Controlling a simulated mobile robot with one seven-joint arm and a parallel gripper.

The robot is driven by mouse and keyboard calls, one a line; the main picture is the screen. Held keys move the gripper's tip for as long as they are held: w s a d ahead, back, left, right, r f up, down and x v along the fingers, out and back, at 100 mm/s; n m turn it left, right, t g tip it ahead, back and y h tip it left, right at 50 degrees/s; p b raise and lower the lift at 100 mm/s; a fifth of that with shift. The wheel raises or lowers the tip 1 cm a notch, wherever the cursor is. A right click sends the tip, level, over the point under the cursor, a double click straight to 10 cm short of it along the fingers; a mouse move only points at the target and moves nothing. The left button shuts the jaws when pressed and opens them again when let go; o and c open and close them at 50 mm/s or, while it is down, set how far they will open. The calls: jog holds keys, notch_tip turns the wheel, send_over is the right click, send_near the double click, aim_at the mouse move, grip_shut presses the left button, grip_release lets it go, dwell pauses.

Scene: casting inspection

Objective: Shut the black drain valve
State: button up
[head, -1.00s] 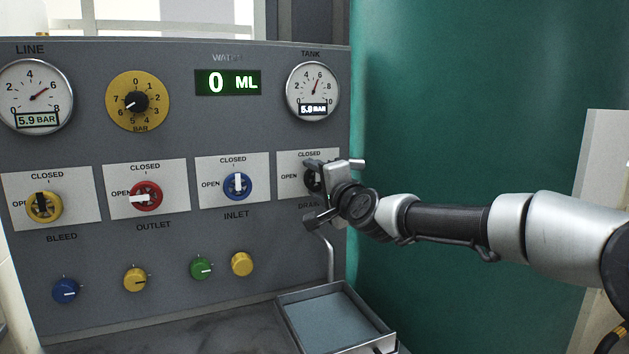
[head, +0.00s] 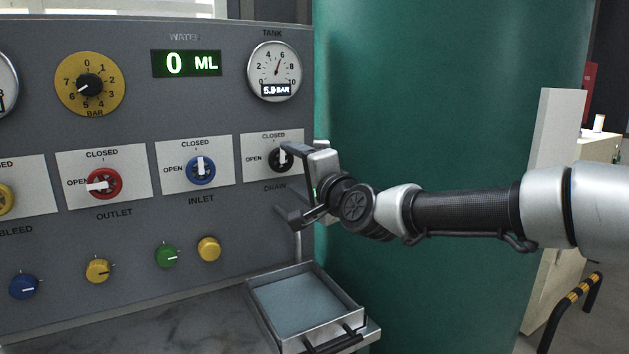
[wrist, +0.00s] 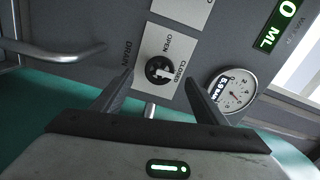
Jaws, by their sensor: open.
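The black drain valve (head: 281,159) sits on a white plate at the right end of the grey panel. Its white handle points up toward the CLOSED mark. In the wrist view the drain valve (wrist: 160,71) shows between the fingers, its handle turned toward the word CLOSED. My gripper (head: 285,182) is open in front of the plate, its upper finger close to the valve's right side and its lower finger below the plate. In the wrist view my gripper (wrist: 159,80) has a finger on each side of the valve, with nothing held. Whether a finger touches it I cannot tell.
The blue inlet valve (head: 201,170) points up and the red outlet valve (head: 103,184) points left to OPEN. The tank gauge (head: 274,71) hangs above the drain. A metal tray (head: 352,302) stands below. A green tank (head: 450,110) fills the space behind my arm.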

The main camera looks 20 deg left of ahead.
jog(key=p+v, duration=0.1)
jog(key=v, duration=0.8)
jog(key=shift+p, duration=0.4)
